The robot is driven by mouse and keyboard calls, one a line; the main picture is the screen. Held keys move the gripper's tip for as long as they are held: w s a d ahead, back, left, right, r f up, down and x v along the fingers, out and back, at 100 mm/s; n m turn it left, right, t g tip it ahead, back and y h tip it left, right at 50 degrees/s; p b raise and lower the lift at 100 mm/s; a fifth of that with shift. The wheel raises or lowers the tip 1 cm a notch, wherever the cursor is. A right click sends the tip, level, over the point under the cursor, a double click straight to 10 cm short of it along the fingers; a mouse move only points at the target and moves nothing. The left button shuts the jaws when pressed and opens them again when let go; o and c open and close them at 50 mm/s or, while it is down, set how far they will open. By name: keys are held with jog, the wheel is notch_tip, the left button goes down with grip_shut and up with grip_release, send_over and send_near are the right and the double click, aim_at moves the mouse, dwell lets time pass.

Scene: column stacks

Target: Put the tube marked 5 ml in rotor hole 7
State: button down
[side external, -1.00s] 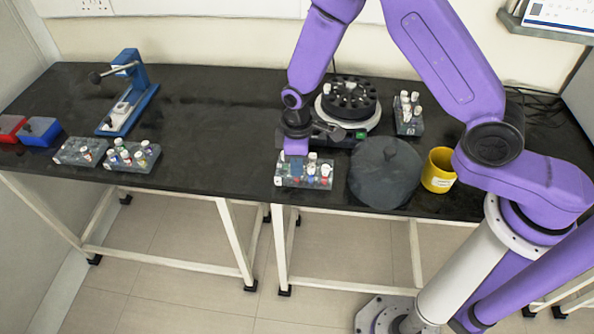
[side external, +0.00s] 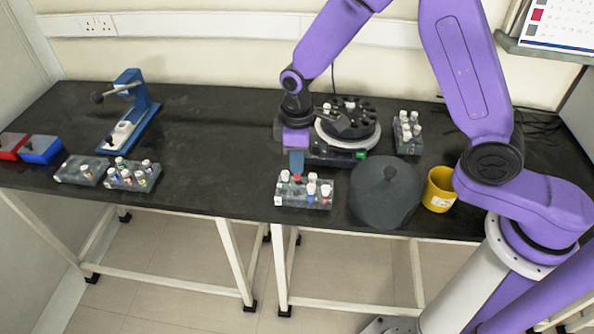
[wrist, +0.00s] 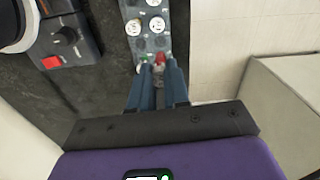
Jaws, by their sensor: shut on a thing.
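My gripper (side external: 297,172) is just above the front rack (side external: 325,203), its blue fingers pointing down. In the wrist view my gripper (wrist: 160,72) is shut on a small tube (wrist: 158,72), mostly hidden between the fingertips; its marking cannot be read. A red patch shows just below the fingers in the side view. The rack, also in the wrist view (wrist: 165,43), holds several white-capped tubes (side external: 312,178). The black rotor (side external: 360,112) sits in the centrifuge behind, right of my gripper, partly covered by my wrist. Its hole numbers cannot be read.
A dark round lid with a knob (side external: 385,200) lies right of the front rack, beside a yellow mug (side external: 439,190). Another tube rack (side external: 408,140) stands right of the centrifuge. Two racks, a blue press (side external: 130,115) and coloured boxes (side external: 40,150) are at left. The bench between is clear.

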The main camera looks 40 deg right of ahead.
jog(key=w+d+r+m, duration=0.2)
jog(key=w+d, duration=0.2)
jog(key=d, duration=0.5)
jog(key=w+d+r+m, duration=0.1)
jog(key=w+d, duration=0.2)
jog(key=d, duration=0.5)
jog(key=d+f+m, duration=0.2)
jog(key=d+m, duration=0.1)
jog(key=d, duration=1.3)
jog(key=shift+w+d+f, duration=0.15)
jog(key=shift+w+d, duration=0.1)
jog(key=shift+d, duration=0.1)
jog(key=shift+f, duration=1.9)
dwell(0.4)
jog(key=c, duration=0.7)
grip_release()
jog(key=shift+r, duration=0.1)
